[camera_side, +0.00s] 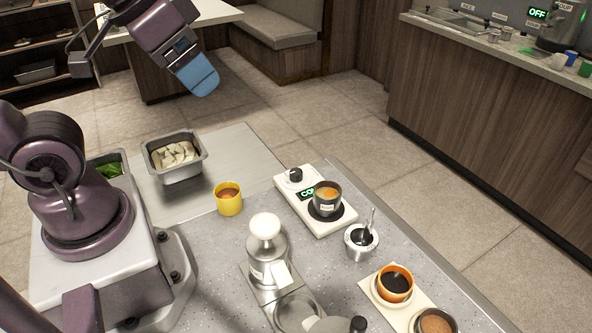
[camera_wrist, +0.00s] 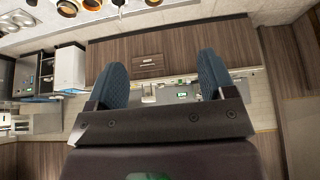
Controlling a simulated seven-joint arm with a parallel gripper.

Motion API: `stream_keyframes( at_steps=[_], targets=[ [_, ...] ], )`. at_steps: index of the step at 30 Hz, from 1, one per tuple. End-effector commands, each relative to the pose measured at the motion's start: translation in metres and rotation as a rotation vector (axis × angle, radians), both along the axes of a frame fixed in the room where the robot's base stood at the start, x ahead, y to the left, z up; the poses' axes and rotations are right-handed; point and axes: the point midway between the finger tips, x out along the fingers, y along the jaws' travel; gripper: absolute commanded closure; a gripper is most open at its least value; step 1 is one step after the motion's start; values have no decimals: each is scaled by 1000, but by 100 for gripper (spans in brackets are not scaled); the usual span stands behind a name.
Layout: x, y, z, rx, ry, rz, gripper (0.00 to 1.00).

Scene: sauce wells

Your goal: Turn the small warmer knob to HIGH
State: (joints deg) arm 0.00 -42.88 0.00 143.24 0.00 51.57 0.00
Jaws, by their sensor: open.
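The small warmer (camera_side: 318,220) is a white slab on the grey counter in the side view. Its black knob (camera_side: 295,175) stands on a pale round dial at the far left end; I cannot read its setting. A green-lit display (camera_side: 306,194) beside it starts with "CO", the rest being hard to read. A dark cup (camera_side: 325,208) with orange sauce sits on the warmer's black plate. My gripper (camera_side: 203,80) is high up, well left of and above the warmer, touching nothing. In the wrist view my gripper (camera_wrist: 163,75) has its blue fingers wide apart and empty.
A yellow cup (camera_side: 229,204) and a metal tray (camera_side: 189,171) are left of the warmer. An orange bowl (camera_side: 380,283) is nearer the front.

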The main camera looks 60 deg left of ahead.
Motion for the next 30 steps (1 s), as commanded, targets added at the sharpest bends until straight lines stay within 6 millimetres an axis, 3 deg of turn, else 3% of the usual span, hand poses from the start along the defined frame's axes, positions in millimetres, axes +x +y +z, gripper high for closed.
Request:
stream_keyframes(
  at_steps=[1,2,7,14,21,27,30],
  targets=[
    [1,0,-2,0,12,0,35],
    [1,0,-5,0,26,1,41],
    [17,4,-29,-19,167,21,41],
    [67,18,-69,-118,358,241,41],
    [123,41,-132,-219,480,701,41],
    [162,66,-187,-280,480,1168,41],
    [179,76,-200,-327,430,1383,41]
  ],
)
